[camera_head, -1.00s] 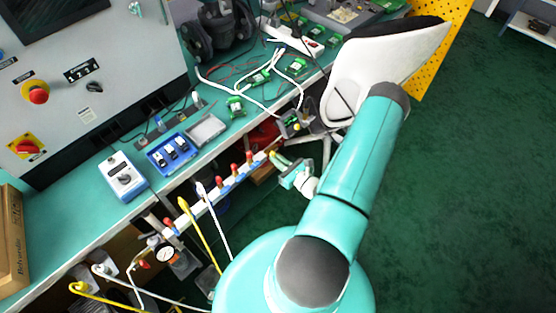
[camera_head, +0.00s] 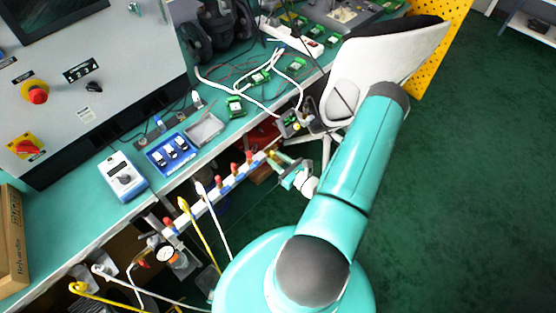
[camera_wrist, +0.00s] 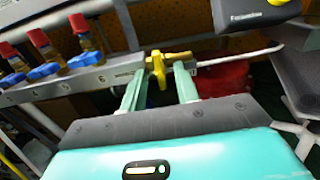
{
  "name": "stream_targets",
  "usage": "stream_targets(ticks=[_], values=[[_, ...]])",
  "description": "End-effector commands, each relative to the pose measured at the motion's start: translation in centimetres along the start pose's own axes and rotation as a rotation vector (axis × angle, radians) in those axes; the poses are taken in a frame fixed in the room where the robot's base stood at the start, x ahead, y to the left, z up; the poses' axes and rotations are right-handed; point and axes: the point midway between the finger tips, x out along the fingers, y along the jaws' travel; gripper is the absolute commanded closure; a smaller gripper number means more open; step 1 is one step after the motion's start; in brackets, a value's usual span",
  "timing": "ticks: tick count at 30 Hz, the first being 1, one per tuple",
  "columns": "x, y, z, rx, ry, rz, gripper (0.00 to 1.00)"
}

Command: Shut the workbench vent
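A yellow valve handle (camera_wrist: 158,68) sits at the right end of the grey manifold rail under the bench edge. In the wrist view, it stands between the two green fingers of my gripper (camera_wrist: 160,82). The fingers are apart, one on each side of the handle, with a visible gap to it. In the head view, my gripper (camera_head: 284,165) is at the right end of the manifold (camera_head: 208,203), and the yellow handle is small and partly hidden there. No label naming the vent is readable.
Several red-capped fittings with blue bases (camera_wrist: 86,40) line the manifold to the left. A pressure gauge (camera_head: 165,253) and hoses hang at its left end. The workbench (camera_head: 75,222) holds meters and boards above.

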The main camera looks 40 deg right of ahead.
Motion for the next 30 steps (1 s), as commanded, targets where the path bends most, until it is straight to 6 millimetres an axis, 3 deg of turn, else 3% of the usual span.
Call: stream_targets(ticks=[8,21,25,30], values=[[-1.6,-0.1,0.0,0.0,0.0,-0.002,0.69],[-10.9,0.0,0.0,0.0,0.002,-0.003,0.69],[-12.8,-0.1,0.0,0.0,0.001,-0.003,0.69],[-13.8,0.0,0.0,0.0,0.0,0.0,0.69]])
